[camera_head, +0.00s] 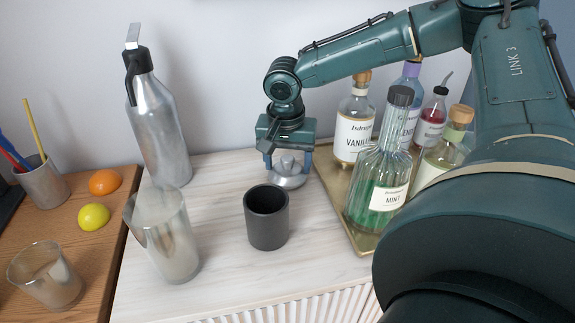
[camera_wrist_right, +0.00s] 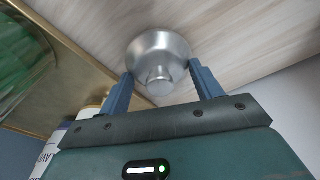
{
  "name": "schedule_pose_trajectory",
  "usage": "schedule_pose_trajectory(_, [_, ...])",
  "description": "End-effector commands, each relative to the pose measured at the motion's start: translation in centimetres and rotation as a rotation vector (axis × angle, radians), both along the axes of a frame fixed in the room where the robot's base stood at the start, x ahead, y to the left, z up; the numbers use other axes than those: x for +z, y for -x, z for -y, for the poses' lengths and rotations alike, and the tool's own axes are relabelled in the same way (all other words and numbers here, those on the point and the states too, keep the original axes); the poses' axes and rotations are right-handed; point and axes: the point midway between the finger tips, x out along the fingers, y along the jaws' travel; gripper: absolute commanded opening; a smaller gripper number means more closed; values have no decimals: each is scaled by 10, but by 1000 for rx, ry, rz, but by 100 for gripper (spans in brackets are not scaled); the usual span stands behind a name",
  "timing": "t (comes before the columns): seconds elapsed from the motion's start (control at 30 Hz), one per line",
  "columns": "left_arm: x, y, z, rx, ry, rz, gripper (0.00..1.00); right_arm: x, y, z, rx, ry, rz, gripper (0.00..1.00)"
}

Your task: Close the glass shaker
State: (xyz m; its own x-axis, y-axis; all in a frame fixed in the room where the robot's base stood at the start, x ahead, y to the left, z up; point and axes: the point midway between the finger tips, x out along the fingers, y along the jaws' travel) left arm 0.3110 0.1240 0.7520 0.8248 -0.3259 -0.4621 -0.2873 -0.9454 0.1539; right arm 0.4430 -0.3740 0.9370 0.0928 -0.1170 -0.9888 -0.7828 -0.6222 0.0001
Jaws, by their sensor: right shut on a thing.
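The glass shaker (camera_head: 165,240) is a tall, clear, tapered tumbler with an open top. It stands on the pale wooden top, left of the middle in the head view. A silver metal lid (camera_head: 288,181) with a small knob is at the back of the same top. My right gripper (camera_head: 287,166) points down over the lid and is shut on it. In the right wrist view the lid (camera_wrist_right: 160,48) sits between the two blue fingers of the gripper (camera_wrist_right: 160,76). I cannot tell whether the lid touches the surface. My left gripper is not in view.
A black cup (camera_head: 266,222) stands between lid and shaker. A silver bottle (camera_head: 160,130) stands behind the shaker. Several bottles crowd a gold tray (camera_head: 335,190) right of the lid. A glass (camera_head: 45,278), a lemon (camera_head: 93,217) and an orange (camera_head: 104,182) are at left.

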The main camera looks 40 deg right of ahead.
Motion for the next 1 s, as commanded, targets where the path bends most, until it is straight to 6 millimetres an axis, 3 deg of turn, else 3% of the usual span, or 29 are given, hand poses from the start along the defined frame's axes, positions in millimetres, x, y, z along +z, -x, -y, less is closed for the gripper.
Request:
schedule_pose_trajectory(0.23, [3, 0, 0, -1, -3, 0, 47, 26, -1, 0, 1, 0, 5, 42])
schedule_pose_trajectory(0.7, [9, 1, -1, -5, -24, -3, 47, 135, -1, 0, -1, 1, 5, 42])
schedule_pose_trajectory(1.0, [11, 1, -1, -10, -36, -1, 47, 173, -1, 0, -1, 1, 2, 41])
